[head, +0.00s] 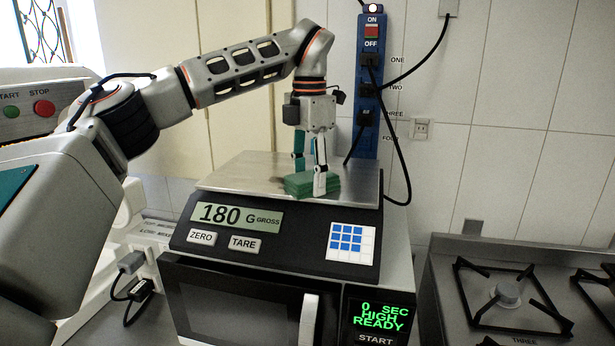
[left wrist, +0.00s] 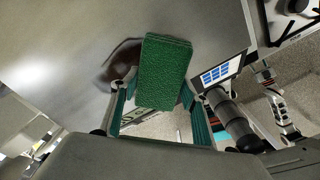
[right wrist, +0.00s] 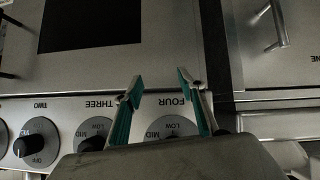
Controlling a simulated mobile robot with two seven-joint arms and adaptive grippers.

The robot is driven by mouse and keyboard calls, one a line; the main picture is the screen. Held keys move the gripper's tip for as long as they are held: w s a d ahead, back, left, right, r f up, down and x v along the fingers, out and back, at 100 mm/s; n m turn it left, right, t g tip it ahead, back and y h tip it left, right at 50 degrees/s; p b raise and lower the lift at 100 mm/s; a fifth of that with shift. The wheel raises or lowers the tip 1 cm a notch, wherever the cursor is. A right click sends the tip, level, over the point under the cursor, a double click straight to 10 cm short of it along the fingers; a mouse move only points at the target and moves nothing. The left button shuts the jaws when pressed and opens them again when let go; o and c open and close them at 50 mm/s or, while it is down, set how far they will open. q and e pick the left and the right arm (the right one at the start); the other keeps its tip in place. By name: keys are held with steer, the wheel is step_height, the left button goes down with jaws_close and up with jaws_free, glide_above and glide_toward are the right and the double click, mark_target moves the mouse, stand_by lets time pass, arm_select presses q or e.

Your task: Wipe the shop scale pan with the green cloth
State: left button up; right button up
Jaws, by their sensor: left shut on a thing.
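The shop scale (head: 290,241) stands on top of a microwave, and its display reads 180 G gross. Its flat metal pan (head: 240,176) also shows in the left wrist view (left wrist: 60,50). My left gripper (head: 310,184) points down over the pan's front right part, shut on the green cloth (head: 297,185). The folded cloth looks to lie on the pan; it also shows between the fingers in the left wrist view (left wrist: 163,75). A dark brownish patch (left wrist: 122,58) lies beside the cloth; stain or reflection, I cannot tell. My right gripper (right wrist: 160,83) is open and empty.
The microwave (head: 240,305) is under the scale. A blue power strip (head: 369,70) with black cables hangs behind the pan's right side. A gas stove (head: 500,290) stands at right. The right wrist view shows an appliance front with knobs (right wrist: 92,132).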

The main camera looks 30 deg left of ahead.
mark_target(296, 173)
arm_select(q)
steer(key=shift+w+a, duration=0.25)
steer(key=shift+w, duration=0.75)
steer(key=shift+w+a, duration=0.2)
steer(key=shift+w, duration=0.75)
steer(key=shift+w+a, duration=0.3)
steer(key=shift+w, duration=0.75)
steer(key=shift+w+a, duration=0.25)
steer(key=shift+w, duration=0.8)
steer(key=shift+s+a, duration=0.25)
steer(key=shift+a, duration=0.55)
steer(key=shift+s+a, duration=0.25)
steer(key=shift+a, duration=0.55)
steer(key=shift+s+d+f+b, duration=0.1)
steer(key=shift+s+b, duration=0.25)
steer(key=shift+b, duration=0.2)
steer(key=shift+s+d+f+b, duration=0.1)
steer(key=shift+s+b, duration=0.25)
steer(key=shift+b, duration=0.15)
steer(key=shift+s+d+r+b, duration=0.15)
steer(key=shift+s+b, duration=0.15)
steer(key=shift+s, duration=0.2)
steer(key=shift+s+d+b, duration=0.1)
steer(key=shift+s+b, duration=0.15)
steer(key=shift+s, duration=0.25)
